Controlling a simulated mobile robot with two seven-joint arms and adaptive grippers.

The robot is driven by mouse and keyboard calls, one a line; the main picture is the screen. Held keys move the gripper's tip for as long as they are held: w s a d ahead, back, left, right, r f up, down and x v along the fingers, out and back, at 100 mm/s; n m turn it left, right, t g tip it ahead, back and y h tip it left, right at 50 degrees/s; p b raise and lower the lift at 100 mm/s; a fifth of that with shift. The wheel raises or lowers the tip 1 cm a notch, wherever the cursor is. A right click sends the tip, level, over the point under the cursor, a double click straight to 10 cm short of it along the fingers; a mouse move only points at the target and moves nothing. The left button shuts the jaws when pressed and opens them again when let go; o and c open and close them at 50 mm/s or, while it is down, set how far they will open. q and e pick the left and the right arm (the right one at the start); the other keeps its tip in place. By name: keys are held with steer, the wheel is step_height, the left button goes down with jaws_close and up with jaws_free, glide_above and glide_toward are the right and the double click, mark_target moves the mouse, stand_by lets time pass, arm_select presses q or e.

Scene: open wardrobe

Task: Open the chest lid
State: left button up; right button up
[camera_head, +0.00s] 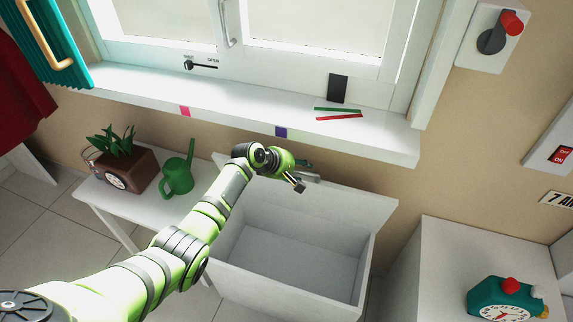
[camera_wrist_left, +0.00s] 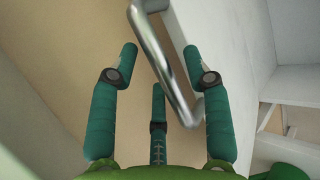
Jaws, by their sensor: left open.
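The white chest (camera_head: 225,268) stands below the window sill with its empty inside showing. Its white lid (camera_head: 350,205) is raised at the back, near the wall. My left gripper (camera_head: 303,178) is at the lid's upper edge, by a metal handle (camera_head: 309,177). In the left wrist view, the teal fingers of my left gripper (camera_wrist_left: 165,65) are spread apart. The silver handle (camera_wrist_left: 167,65) runs between them, close to the right finger; whether they touch I cannot tell. My right gripper is not in view.
A white bench (camera_head: 120,205) on the left holds a plant box (camera_head: 128,172) and a green watering can (camera_head: 178,178). A white cabinet (camera_head: 440,255) with a teal clock (camera_head: 505,300) stands at the right. The window sill (camera_head: 230,110) juts out above the chest, with two sticks (camera_head: 338,113) on it.

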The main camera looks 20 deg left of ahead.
arm_select(q)
steer(key=v, duration=1.1)
steer(key=shift+r, duration=0.2)
steer(key=shift+s, duration=0.1)
steer(key=s+a+f+m+g+y, duration=0.1)
steer(key=s+f+m, duration=0.1)
steer(key=s+f, duration=0.7)
steer(key=s+a+f+m+g+y, duration=0.1)
steer(key=s+a+f+m+y, duration=0.2)
steer(key=f, duration=1)
steer(key=s+f+m+g, duration=0.2)
steer(key=s+f, duration=0.6)
steer(key=f, duration=0.4)
steer(key=s+f+m+g, duration=0.1)
steer(key=s+f+m, duration=0.2)
steer(key=s, duration=0.7)
steer(key=s+d+f+m+g, duration=0.1)
steer(key=s+f+m, duration=0.3)
steer(key=s, duration=0.7)
steer(key=s+d+f+m+y, duration=0.1)
steer(key=s+f+m, duration=0.3)
steer(key=s, duration=0.7)
steer(key=shift+f+g, duration=0.4)
steer(key=shift+f, duration=0.25)
steer(key=shift+w, duration=0.1)
